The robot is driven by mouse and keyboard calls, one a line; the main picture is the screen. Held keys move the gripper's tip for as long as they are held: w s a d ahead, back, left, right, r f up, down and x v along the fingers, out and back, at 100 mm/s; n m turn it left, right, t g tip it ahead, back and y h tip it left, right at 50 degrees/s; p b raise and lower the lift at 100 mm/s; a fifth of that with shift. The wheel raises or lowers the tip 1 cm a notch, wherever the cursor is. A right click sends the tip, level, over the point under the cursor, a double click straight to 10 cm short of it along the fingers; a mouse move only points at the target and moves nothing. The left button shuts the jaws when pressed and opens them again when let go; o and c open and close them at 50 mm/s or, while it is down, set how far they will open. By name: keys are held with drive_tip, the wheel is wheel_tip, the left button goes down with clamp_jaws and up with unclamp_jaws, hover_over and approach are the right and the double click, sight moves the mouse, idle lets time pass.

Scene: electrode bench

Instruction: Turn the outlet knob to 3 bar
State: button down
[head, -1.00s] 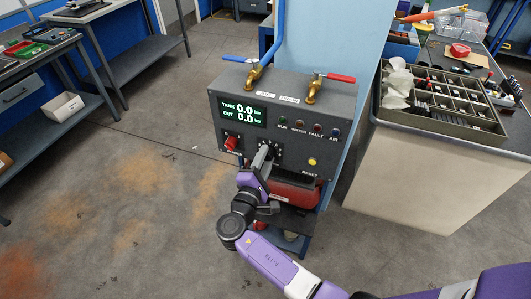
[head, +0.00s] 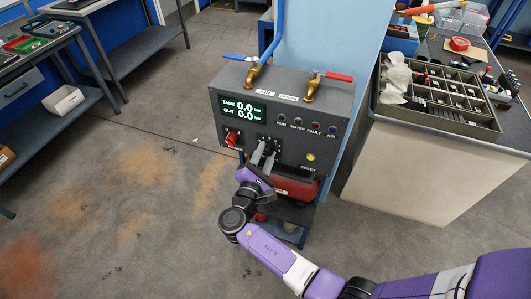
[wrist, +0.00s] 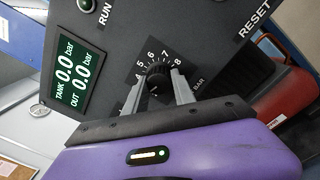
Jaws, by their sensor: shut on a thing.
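The outlet knob (wrist: 158,78) is a small black ribbed knob on the dark grey panel (head: 300,120). White dial numbers from 4 to 8 and the word BAR show around it in the wrist view. Its pointer setting is too small to read surely. My gripper (wrist: 157,82) has its two grey fingers on either side of the knob, shut on it. In the head view my gripper (head: 265,152) reaches the panel's lower middle, and its fingers largely hide the knob. The green display (head: 243,110) reads TANK 0.0 bar and OUT 0.0 bar.
A red knob (head: 232,138) sits left of my gripper. A blue-handled valve (head: 252,73) and a red-handled valve (head: 313,88) stand on top. A yellow reset button (head: 311,157) is at right. A red tank (head: 297,187) is below.

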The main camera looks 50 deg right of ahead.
drive_tip(key=shift+a+f, duration=0.1)
drive_tip(key=c, duration=1)
unclamp_jaws()
drive_tip(key=shift+c, duration=0.2)
drive_tip(key=b+v, duration=0.1)
drive_tip(key=v, duration=0.6)
drive_tip(key=shift+a, duration=0.35)
drive_tip(key=shift+s, duration=0.1)
